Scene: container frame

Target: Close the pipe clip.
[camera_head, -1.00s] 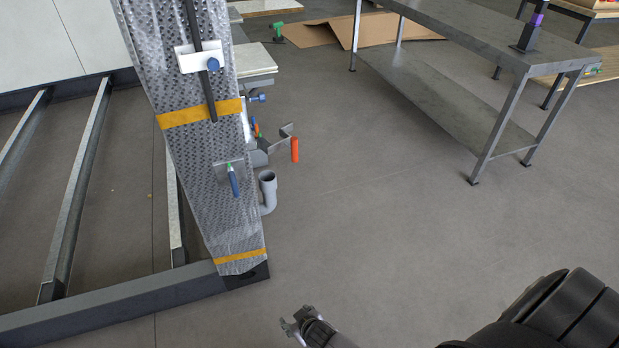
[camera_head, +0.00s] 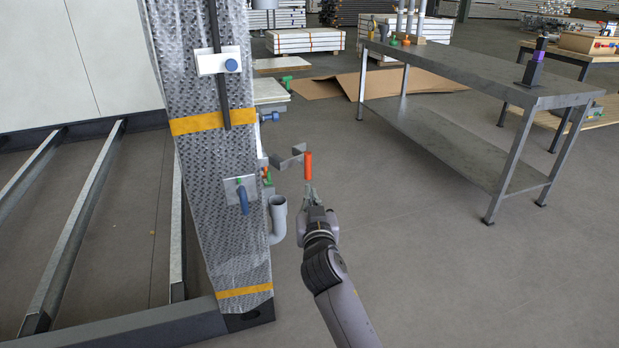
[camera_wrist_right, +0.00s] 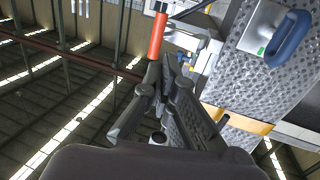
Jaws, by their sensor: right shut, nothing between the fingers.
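My right gripper (camera_head: 309,190) is shut and empty, pointing up just below an orange-red handle (camera_head: 308,165). The handle sits at the end of a grey bent bracket (camera_head: 287,160) beside the wrapped column. In the right wrist view, the fingers (camera_wrist_right: 167,72) are together near the lower end of the same handle (camera_wrist_right: 157,36); I cannot tell whether they touch it. A grey bent pipe (camera_head: 278,222) with an open top is left of the gripper. I cannot make out the pipe clip for certain. My left gripper is not in view.
The plastic-wrapped column (camera_head: 212,140) with yellow bands stands close on the left and carries a plate with a blue handle (camera_head: 243,200). A dark metal frame (camera_head: 130,325) lies at its foot. A metal workbench (camera_head: 480,72) stands to the right, with open floor between.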

